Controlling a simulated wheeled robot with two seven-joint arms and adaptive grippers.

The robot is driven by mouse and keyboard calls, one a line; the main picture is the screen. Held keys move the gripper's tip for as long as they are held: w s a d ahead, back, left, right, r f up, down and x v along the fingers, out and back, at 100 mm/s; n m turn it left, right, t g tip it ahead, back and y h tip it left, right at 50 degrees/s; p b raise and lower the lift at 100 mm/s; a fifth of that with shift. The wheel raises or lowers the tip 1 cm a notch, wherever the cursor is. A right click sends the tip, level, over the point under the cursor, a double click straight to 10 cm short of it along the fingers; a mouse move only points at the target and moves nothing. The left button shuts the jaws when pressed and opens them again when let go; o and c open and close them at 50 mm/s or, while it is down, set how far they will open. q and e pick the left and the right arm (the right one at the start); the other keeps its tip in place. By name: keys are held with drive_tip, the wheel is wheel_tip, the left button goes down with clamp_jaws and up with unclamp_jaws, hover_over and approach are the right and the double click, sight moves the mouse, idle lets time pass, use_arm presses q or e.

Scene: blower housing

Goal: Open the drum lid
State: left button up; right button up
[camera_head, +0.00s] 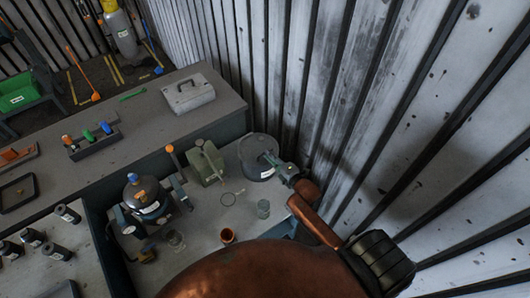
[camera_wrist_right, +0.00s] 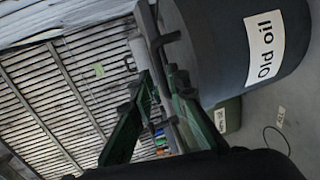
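The drum (camera_head: 258,172) is a grey cylinder at the back of the bench by the corrugated wall, with its round lid (camera_head: 252,148) on top. In the right wrist view the drum (camera_wrist_right: 228,20) fills the upper right, with a white "Old oil" label, and appears turned sideways. My right gripper (camera_head: 283,172) is at the right side of the lid, partly hidden by my arm. In the wrist view its two green fingers (camera_wrist_right: 161,82) stand apart, with a dark lid handle (camera_wrist_right: 165,40) just beyond the tips. Contact cannot be told. My left gripper is not in view.
An olive canister (camera_head: 206,165) stands left of the drum. The wall (camera_head: 375,110) is close on the right.

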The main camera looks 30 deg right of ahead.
sight(258, 147)
drive_tip(key=shift+x, duration=1.85)
drive_tip(key=shift+c, duration=0.6)
clamp_jaws()
